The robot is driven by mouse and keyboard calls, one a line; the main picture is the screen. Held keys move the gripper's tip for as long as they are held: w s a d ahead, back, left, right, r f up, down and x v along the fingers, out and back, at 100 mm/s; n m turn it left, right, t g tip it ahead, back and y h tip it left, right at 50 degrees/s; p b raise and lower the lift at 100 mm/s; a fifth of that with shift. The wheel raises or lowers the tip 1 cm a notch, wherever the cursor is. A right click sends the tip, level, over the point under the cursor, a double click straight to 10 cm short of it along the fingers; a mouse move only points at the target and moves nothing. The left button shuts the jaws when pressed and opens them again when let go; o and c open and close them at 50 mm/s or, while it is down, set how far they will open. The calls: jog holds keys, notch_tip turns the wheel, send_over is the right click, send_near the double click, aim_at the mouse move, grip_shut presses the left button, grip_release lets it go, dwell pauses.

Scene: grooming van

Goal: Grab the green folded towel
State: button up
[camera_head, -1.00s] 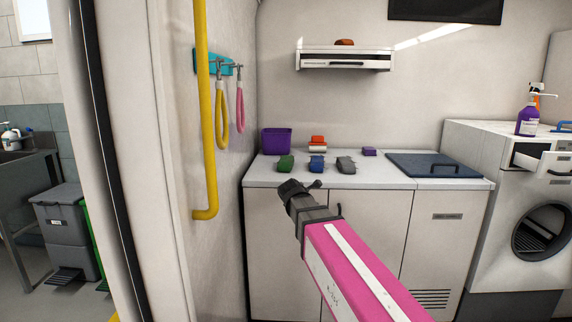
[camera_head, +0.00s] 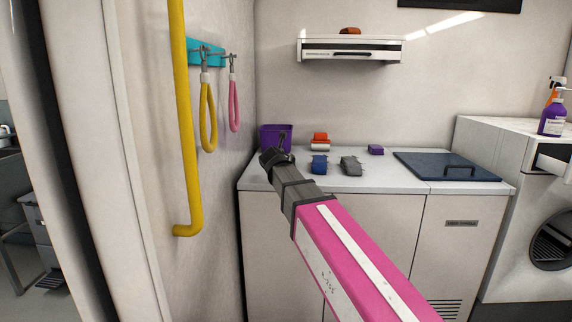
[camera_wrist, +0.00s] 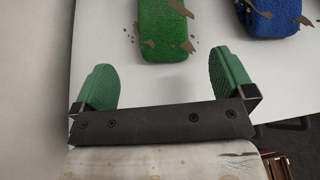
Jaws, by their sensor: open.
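The green folded towel (camera_wrist: 165,28) lies on the white counter in the wrist view, just beyond my fingertips and roughly in line with the gap between them. Its far end is cut off by the top of the picture, and brown flecks show on and around it. My gripper (camera_wrist: 164,78) is open and empty, its two green fingers spread wider than the towel. In the head view my gripper (camera_head: 275,156) is over the counter's front left part and hides the green towel.
A blue towel (camera_head: 319,164) and a grey one (camera_head: 351,165) lie to the right on the counter (camera_head: 385,181). A purple bin (camera_head: 270,133), red and white rolls (camera_head: 320,141) and a purple block (camera_head: 376,149) stand behind. A yellow rail (camera_head: 183,120) is at left.

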jog(key=x, duration=0.9)
jog(key=shift+s+d+f, duration=0.1)
jog(key=shift+f, duration=0.15)
jog(key=c, duration=0.9)
